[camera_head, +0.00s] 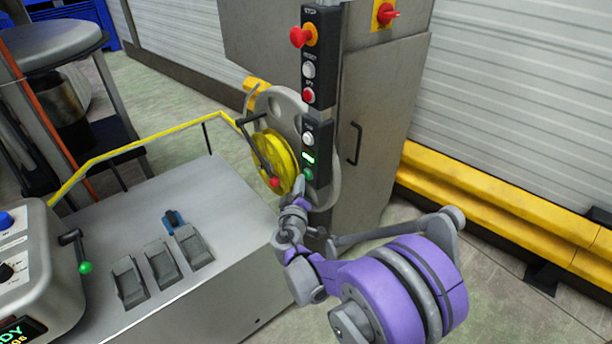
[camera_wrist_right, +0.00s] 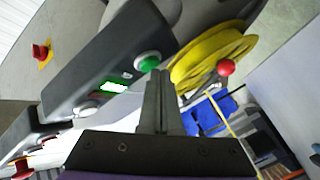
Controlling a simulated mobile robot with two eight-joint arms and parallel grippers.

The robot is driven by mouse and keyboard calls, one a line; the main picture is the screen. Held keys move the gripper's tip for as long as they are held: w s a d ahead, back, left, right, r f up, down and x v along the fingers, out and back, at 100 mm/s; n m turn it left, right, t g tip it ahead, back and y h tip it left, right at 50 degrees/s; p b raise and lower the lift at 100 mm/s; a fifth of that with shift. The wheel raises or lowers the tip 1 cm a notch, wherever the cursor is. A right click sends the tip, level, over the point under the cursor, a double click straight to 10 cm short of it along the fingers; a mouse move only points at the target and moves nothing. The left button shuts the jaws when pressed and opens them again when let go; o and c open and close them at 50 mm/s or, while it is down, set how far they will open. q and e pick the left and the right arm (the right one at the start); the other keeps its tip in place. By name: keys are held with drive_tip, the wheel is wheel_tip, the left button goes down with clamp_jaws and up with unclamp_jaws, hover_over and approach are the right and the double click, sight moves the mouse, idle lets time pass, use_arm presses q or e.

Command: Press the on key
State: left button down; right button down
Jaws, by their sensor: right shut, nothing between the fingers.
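The control box (camera_head: 318,130) is a tall dark panel on a post. Its green round key (camera_head: 309,174) sits at the bottom, just below a lit green display (camera_head: 309,157); the key's label is too small to read. My right gripper (camera_head: 300,182) is shut and empty, with its tips close to the green key. In the right wrist view the green key (camera_wrist_right: 149,62) shows just beyond the shut fingertips (camera_wrist_right: 159,72). I cannot tell whether they touch it. My left gripper is in neither view.
Above are a white button (camera_head: 308,138), a red button (camera_head: 308,96) and a red stop knob (camera_head: 300,37). A yellow reel (camera_head: 275,160) with a red-knobbed crank (camera_head: 262,155) is left of the box. A grey bench with pedals (camera_head: 160,262) is at lower left.

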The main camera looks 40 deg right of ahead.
drive_tip(key=shift+s+a, duration=0.1)
drive_tip(key=shift+a, duration=0.4)
drive_tip(key=a, duration=0.5)
drive_tip(key=shift+s, duration=0.2)
idle(0.7)
drive_tip(key=s+a+m+g+y+p, duration=0.1)
drive_tip(key=s+a+g+y, duration=0.3)
drive_tip(key=s, duration=0.9)
drive_tip(key=s+a+f+g+y+p, duration=0.1)
drive_tip(key=s+a+g+y+p, duration=0.2)
drive_tip(key=s+a+y, duration=0.4)
drive_tip(key=s+a+p, duration=0.1)
drive_tip(key=s+a, duration=0.1)
drive_tip(key=s, duration=0.5)
drive_tip(key=shift+s+f+m+g, duration=0.2)
drive_tip(key=shift+m+g, duration=0.2)
